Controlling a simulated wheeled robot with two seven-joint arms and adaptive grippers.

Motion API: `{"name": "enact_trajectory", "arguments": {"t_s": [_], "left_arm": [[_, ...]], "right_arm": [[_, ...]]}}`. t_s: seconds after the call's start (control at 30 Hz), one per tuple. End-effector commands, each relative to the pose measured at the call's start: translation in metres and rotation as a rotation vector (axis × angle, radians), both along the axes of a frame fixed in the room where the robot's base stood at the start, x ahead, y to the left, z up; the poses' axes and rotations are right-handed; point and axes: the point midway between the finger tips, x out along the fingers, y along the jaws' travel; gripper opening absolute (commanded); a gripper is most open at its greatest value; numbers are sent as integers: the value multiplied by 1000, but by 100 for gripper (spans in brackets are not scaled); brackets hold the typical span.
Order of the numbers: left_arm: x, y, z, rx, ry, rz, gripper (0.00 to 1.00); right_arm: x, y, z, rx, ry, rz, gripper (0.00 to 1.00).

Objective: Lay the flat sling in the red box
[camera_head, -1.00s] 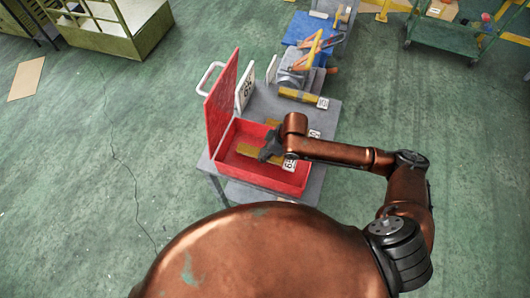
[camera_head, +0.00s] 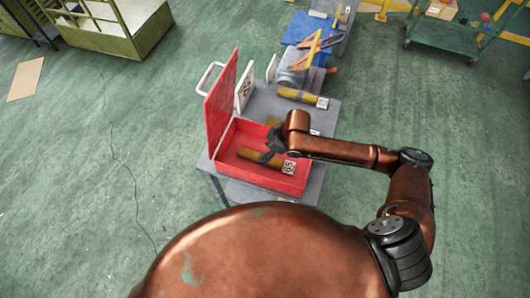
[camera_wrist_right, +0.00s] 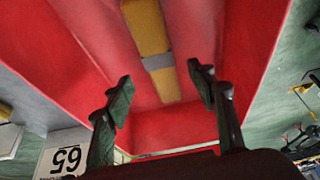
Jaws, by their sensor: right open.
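The flat sling (camera_head: 247,154), a yellow-brown strip with a grey band around its middle and a white tag (camera_head: 289,167) at its right end, lies on the floor of the red box (camera_head: 232,173). The box stands with its lid (camera_head: 222,102) up at the left. My right gripper (camera_head: 274,146) is just above the sling, open and empty. In the right wrist view the sling (camera_wrist_right: 146,28) lies beyond the spread fingers (camera_wrist_right: 165,95), apart from them. My left gripper is not in view.
The box stands on a grey table (camera_head: 327,119). Another yellow strip with a tag (camera_head: 300,96) lies behind it, near white number plates (camera_head: 245,87). Blue trays and tools (camera_head: 310,45) stand farther back.

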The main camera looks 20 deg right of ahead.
Motion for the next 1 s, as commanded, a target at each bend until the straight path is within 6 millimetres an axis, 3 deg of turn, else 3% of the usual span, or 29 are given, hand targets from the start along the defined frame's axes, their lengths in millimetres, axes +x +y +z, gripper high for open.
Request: {"name": "enact_trajectory", "arguments": {"t_s": [0.3, 0.5, 1.0], "left_arm": [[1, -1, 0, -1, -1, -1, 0], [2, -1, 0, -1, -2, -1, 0], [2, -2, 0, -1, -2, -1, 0]], "right_arm": [[-13, -22, 62, -2, -4, 0, 52], [-19, -30, 88, 0, -4, 1, 52], [-22, -32, 95, 1, -2, 1, 52]]}}
